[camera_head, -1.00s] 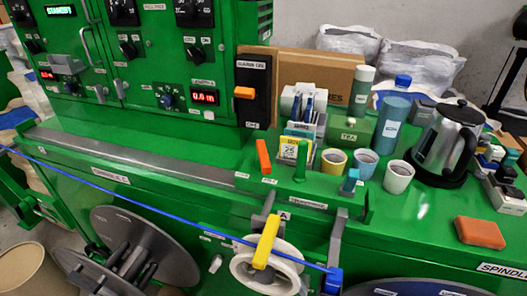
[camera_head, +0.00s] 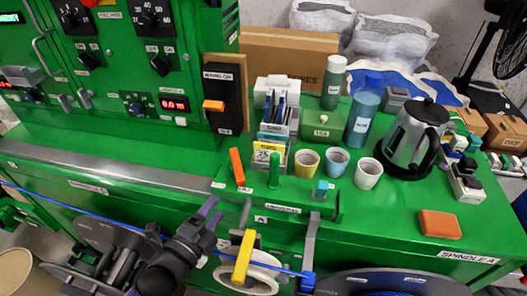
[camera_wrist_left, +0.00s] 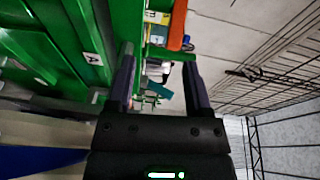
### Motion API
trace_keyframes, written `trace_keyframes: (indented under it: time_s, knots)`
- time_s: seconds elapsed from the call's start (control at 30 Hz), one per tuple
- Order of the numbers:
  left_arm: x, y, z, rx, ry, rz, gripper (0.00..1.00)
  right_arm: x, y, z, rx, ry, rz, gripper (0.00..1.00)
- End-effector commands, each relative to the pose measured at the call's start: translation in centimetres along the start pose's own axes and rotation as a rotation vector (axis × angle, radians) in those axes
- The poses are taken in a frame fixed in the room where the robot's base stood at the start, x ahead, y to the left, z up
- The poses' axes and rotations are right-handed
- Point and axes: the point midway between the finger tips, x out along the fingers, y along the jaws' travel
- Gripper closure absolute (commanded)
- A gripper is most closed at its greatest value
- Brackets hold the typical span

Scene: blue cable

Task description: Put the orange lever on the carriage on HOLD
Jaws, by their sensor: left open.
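The orange lever (camera_head: 237,167) stands on the green carriage (camera_head: 228,186), tilted slightly, to the left of a green lever (camera_head: 274,170) and a teal knob (camera_head: 320,190). I cannot read a HOLD mark beside it. My left gripper (camera_head: 212,210) is open and empty, below and left of the orange lever and apart from it. In the left wrist view, the open fingers (camera_wrist_left: 158,65) have nothing held between them. An orange bar (camera_wrist_left: 178,25), which looks like the lever, shows beyond them near the top. My right gripper is not in view.
A yellow lever (camera_head: 243,257) and the blue cable (camera_head: 118,222) are close to my left gripper. Behind the orange lever are a tissue-like box, cups (camera_head: 337,162), a blue bottle (camera_head: 362,118) and a kettle (camera_head: 412,140). An orange switch (camera_head: 213,105) sits on a black panel.

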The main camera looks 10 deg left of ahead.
Motion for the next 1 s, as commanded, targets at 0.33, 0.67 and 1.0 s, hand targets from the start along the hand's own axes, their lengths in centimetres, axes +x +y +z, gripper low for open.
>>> trace_keyframes:
  time_s: [0.33,0.67,1.0]
  knots:
    - [5.6,-2.1,-0.5,0.057,0.021,-0.053,0.35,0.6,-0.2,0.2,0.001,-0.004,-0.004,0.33]
    - [9.9,-2.2,-0.6,0.055,0.020,-0.048,0.35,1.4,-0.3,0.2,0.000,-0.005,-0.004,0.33]
    - [10.1,-2.2,-0.6,0.054,0.019,-0.046,0.48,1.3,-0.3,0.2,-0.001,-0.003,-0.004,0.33]
